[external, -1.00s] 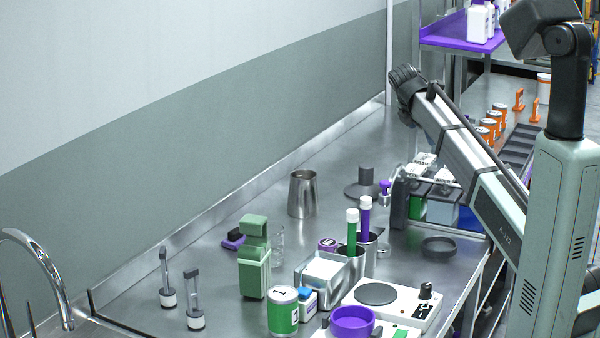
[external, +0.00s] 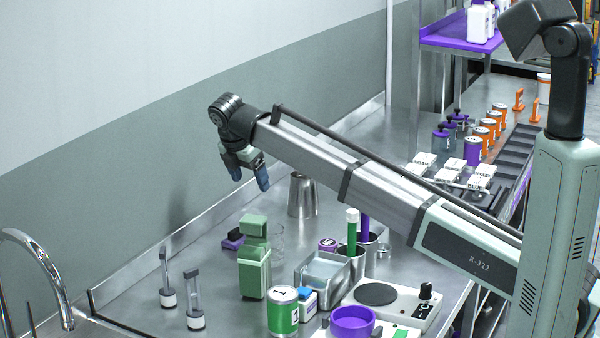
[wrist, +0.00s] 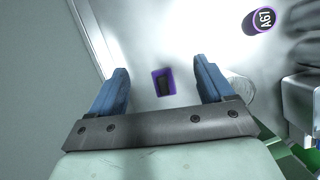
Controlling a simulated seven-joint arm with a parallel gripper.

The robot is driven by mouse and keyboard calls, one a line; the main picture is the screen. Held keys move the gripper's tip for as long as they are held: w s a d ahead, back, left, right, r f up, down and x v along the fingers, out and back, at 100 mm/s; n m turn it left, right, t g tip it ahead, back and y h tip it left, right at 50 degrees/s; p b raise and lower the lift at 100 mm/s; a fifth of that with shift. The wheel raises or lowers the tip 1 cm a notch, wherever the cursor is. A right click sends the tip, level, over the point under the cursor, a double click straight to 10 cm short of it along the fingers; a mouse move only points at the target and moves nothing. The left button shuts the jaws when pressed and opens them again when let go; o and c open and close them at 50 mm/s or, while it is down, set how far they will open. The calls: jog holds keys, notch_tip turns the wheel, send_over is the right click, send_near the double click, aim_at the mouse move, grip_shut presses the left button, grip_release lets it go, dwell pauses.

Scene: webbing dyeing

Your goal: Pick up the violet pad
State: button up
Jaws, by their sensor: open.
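The violet pad (external: 232,241) lies flat on the steel bench, left of the green block-shaped container, with a dark block on top. In the wrist view the violet pad (wrist: 157,74) shows as a small violet rectangle around a dark centre, between my fingertips in the picture and below them. My gripper (external: 249,178) hangs above the bench with blue fingers spread, well above the pad. In the wrist view my gripper (wrist: 161,72) is open with nothing between the fingers.
A green container (external: 254,272) stands close to the pad's right, with a clear glass (external: 278,242) beside it. A steel cup (external: 302,196) stands behind. Two upright tools (external: 194,302) stand in front left. The wall runs along the left. Bench left of the pad is bare.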

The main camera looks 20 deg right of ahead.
send_over(235, 230)
jog(key=s+a, duration=0.3)
jog(key=f, duration=0.1)
jog(key=shift+n, duration=0.3)
jog(key=x, duration=0.8)
jog(key=shift+s+a+f, duration=0.1)
jog(key=shift+s+a, duration=0.05)
jog(key=shift+s, duration=0.05)
jog(key=shift+a+x, duration=0.15)
jog(key=shift+x, duration=1.25)
jog(key=shift+a+x, duration=0.15)
jog(key=shift+x, duration=1.25)
jog(key=shift+f, duration=0.1)
jog(key=shift+c, duration=0.5)
jog(key=c, duration=1)
